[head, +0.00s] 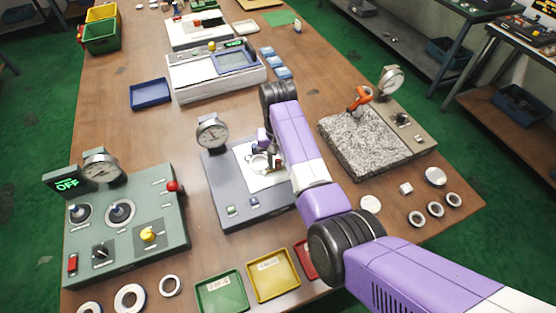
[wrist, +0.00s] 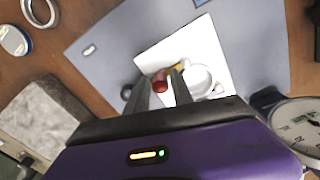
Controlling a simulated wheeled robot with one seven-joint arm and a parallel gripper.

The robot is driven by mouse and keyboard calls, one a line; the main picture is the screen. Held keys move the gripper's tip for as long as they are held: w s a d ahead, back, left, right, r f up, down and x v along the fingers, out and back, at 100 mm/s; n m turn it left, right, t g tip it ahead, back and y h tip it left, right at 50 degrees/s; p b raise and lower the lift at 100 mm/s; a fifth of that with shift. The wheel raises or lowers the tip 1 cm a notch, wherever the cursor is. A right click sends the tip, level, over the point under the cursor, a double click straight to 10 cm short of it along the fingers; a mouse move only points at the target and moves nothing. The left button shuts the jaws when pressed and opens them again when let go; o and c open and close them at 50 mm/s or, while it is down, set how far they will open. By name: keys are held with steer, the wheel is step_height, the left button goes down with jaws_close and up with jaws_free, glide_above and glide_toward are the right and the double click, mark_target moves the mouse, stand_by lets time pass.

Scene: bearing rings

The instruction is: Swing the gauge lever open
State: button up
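The grey-blue gauge station (head: 222,185) stands mid-table, with a dial gauge (head: 212,132) at its back left corner and a white plate (head: 262,178) on top. In the wrist view the white plate (wrist: 205,45) carries a round white part (wrist: 200,77). A red-tipped lever (wrist: 160,84) with a yellow bit beside it shows between my fingers. My gripper (wrist: 161,82) is over the plate with its fingers apart, one on each side of the red tip. I see no clear contact. In the head view my arm partly hides the gripper (head: 275,160) and lever.
A green control panel (head: 125,225) with a gauge and red knob stands left. A speckled stone slab (head: 360,142) with an orange clamp and gauge stands right. Coloured trays (head: 272,275) and several rings (head: 435,209) lie along the front. A white machine (head: 215,75) is behind.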

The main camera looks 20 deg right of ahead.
steer(key=shift+f, duration=0.2)
steer(key=shift+c, duration=0.5)
jaws_close()
stand_by(0.9)
